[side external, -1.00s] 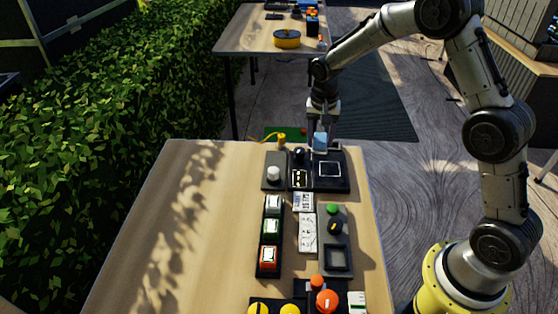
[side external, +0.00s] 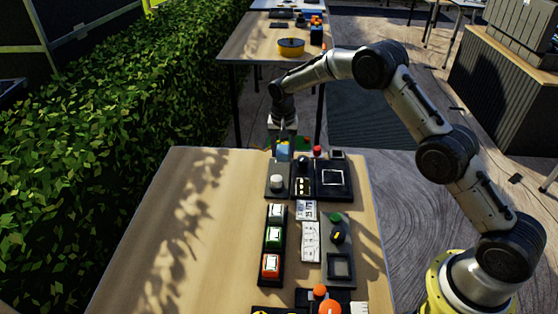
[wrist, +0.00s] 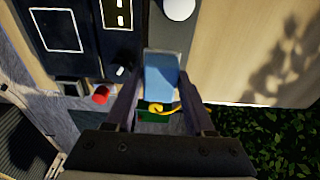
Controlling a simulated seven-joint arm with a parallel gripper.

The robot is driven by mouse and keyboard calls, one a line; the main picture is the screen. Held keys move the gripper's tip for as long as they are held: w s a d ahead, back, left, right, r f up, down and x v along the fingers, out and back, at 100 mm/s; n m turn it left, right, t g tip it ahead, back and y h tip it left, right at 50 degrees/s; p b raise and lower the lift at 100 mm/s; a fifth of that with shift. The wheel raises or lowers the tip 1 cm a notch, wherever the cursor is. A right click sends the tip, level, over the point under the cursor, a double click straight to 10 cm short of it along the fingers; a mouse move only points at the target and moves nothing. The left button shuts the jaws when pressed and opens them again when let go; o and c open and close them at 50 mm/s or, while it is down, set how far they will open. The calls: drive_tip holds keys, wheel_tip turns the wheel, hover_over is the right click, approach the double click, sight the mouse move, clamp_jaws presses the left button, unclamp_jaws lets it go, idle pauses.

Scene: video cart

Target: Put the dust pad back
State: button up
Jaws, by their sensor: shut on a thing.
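My gripper (wrist: 161,98) is shut on a light blue pad (wrist: 161,76), which I take to be the dust pad. It shows between the two fingers in the wrist view. In the side view my gripper (side external: 283,140) holds the blue pad (side external: 283,151) at the far edge of the table, just behind the panel with the white knob (side external: 277,182). I cannot tell its exact height. A dark panel with a white square outline (side external: 347,194) lies to the right. A dark square frame (side external: 328,266) lies nearer on the table.
A red button (wrist: 101,94) and a black knob (wrist: 123,72) are close to my gripper. A green piece with a yellow cable (wrist: 160,107) lies behind the pad. White, green and orange switches (side external: 272,240) stand in a row nearer. The table's left side (side external: 150,250) is bare.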

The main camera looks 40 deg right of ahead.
sight(279, 168)
drive_tip(key=shift+w+f, duration=0.95)
drive_tip(key=shift+f, duration=1.75)
drive_tip(key=o, duration=1)
drive_tip(key=shift+f, duration=0.1)
drive_tip(key=r, duration=0.8)
drive_tip(key=s+a+r, duration=0.1)
drive_tip(key=r, duration=0.3)
drive_tip(key=shift+r, duration=0.15)
